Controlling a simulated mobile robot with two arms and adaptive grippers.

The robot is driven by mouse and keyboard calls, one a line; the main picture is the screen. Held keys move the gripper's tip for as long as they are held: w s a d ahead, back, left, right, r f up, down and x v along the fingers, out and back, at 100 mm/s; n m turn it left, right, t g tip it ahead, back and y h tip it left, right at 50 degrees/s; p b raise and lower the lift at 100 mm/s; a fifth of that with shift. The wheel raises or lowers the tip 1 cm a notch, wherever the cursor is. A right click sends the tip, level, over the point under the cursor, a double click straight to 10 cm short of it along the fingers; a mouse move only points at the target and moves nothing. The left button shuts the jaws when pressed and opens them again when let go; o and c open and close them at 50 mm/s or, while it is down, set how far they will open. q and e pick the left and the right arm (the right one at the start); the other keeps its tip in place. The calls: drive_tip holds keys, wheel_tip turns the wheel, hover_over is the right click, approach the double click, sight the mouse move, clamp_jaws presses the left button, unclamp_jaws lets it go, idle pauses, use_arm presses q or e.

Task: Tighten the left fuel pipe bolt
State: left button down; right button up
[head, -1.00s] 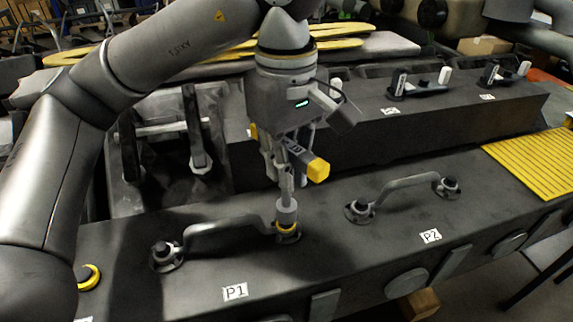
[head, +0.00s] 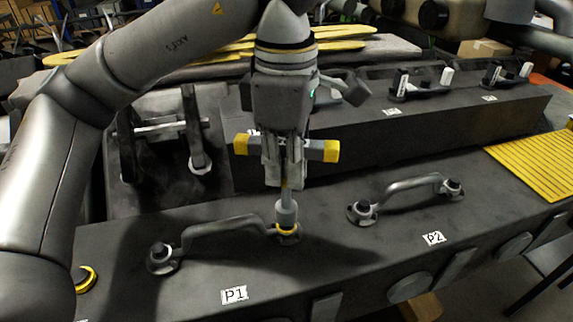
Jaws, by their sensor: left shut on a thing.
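The tool's grey socket (head: 287,212) stands roughly upright over the bolt at the right end of the pipe marked P1 (head: 222,226). A yellow ring (head: 288,231) shows at the socket's foot; the bolt head is hidden. The bolt at the pipe's left end (head: 160,252) is uncovered. My right gripper is not in view.
A second pipe, P2 (head: 410,186), with two exposed bolts lies to the right on the same dark engine block (head: 330,265). A yellow slotted mat (head: 540,165) lies at the far right. A raised dark block (head: 400,135) stands behind the tool.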

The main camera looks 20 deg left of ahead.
use_arm(q)
drive_tip(key=shift+n, duration=1.1)
drive_tip(key=shift+n+b, duration=0.35)
drive_tip(key=shift+n, duration=0.65)
drive_tip(key=n, duration=0.2)
drive_tip(key=shift+a+n, duration=0.1)
drive_tip(key=shift+n, duration=0.3)
drive_tip(key=n+b, duration=0.1)
drive_tip(key=n, duration=0.2)
drive_tip(key=shift+s, duration=0.1)
drive_tip(key=shift+n, duration=0.4)
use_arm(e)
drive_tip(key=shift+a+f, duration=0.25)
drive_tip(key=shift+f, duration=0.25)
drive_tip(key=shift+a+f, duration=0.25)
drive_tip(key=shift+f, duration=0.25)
